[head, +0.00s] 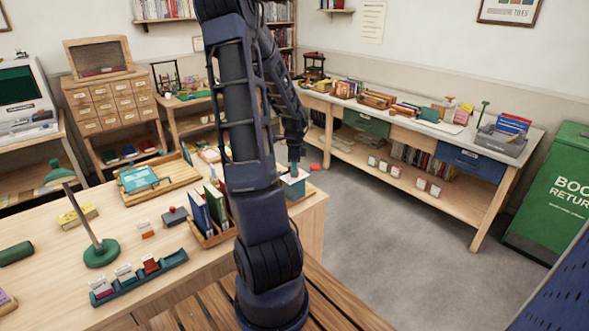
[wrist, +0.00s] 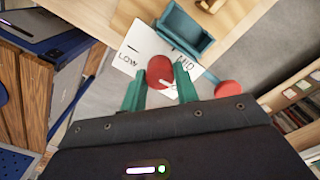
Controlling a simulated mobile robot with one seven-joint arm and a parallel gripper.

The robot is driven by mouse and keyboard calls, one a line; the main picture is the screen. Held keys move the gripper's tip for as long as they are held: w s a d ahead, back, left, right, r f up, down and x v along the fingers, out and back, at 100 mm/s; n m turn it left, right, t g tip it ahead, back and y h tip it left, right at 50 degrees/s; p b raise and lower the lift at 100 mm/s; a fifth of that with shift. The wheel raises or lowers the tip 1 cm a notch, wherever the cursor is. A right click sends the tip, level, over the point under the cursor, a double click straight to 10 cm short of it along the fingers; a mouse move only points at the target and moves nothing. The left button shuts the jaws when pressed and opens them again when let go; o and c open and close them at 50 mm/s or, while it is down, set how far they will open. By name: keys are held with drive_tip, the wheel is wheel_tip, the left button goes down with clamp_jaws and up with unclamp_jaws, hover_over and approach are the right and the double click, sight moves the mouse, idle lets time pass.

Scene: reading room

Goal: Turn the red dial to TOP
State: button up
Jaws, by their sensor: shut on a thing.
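The red dial (wrist: 160,70) sits on a white plate (wrist: 131,47) in the wrist view. The words LOW and MID show on the plate, each by a dark tick. A third marking beside the right finger is mostly hidden and cannot be read. A small white mark shows at the dial's lower right edge. My gripper (wrist: 158,78) has its two green fingers on either side of the dial, shut on it. In the head view my gripper (head: 293,166) reaches down to the white plate (head: 294,187) at the desk's right end; the dial is hidden there.
A flat red round thing (wrist: 228,88) lies right of the plate. A teal tray-like holder (wrist: 185,30) stands just beyond the plate. In the head view a wooden book rack (head: 212,240) with upright books stands left of my arm. Grey floor (head: 375,235) is open to the right.

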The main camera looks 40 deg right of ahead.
idle(0.4)
drive_tip(key=o, duration=1)
drive_tip(key=shift+r, duration=4)
